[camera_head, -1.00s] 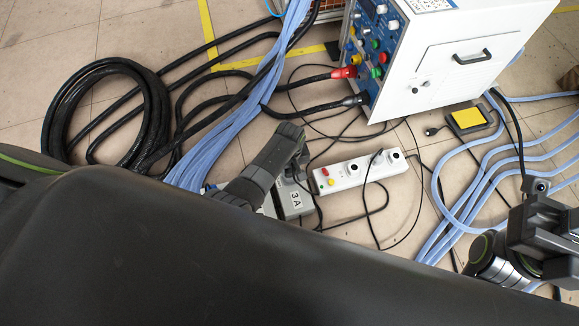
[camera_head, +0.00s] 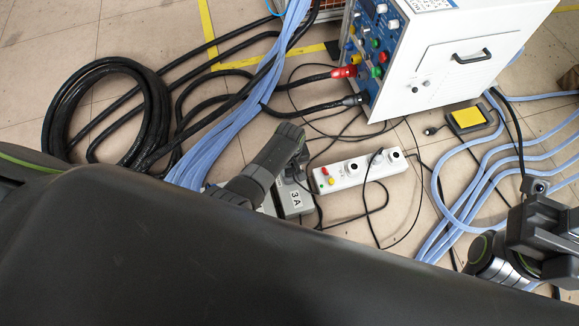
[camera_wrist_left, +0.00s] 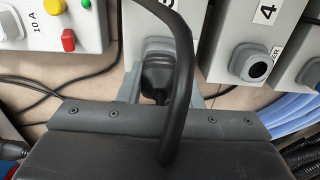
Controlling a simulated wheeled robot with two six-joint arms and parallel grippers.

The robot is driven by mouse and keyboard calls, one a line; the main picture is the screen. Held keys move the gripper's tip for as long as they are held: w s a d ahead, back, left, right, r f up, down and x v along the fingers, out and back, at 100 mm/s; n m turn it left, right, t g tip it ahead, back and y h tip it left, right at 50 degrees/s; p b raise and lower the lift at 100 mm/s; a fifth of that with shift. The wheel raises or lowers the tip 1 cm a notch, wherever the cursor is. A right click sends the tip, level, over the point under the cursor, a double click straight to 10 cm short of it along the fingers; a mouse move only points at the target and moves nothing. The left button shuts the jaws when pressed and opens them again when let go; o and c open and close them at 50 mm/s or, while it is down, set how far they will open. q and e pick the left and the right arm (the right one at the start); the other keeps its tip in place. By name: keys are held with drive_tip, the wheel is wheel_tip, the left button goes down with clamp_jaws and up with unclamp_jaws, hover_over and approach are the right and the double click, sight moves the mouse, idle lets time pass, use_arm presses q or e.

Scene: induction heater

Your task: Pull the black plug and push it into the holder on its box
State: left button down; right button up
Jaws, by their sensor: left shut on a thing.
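The black plug (camera_wrist_left: 157,76) sits between the two grey fingers of my left gripper (camera_wrist_left: 160,88) in the left wrist view. The gripper is shut on it. The plug lies close against the grey box (camera_wrist_left: 158,20), whose label is half hidden by the black cable. I cannot tell whether the plug is seated in a socket or holder there. In the head view my left gripper (camera_head: 301,172) is low beside the grey box marked 3 A (camera_head: 295,202), and the plug is hidden. My right gripper (camera_head: 548,245) is at the right edge, its fingers not clear.
A white power strip (camera_head: 340,174) lies right of the grey box, with another black plug in it. A white cabinet (camera_head: 440,60) stands behind. A box marked 4 (camera_wrist_left: 268,15) with a round holder is beside the plug. Blue hoses (camera_head: 225,125) and black cables crowd the floor.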

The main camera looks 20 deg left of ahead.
use_arm(q)
drive_tip(key=shift+f+b, duration=0.3)
drive_tip(key=shift+f, duration=0.1)
drive_tip(key=c, duration=0.9)
unclamp_jaws()
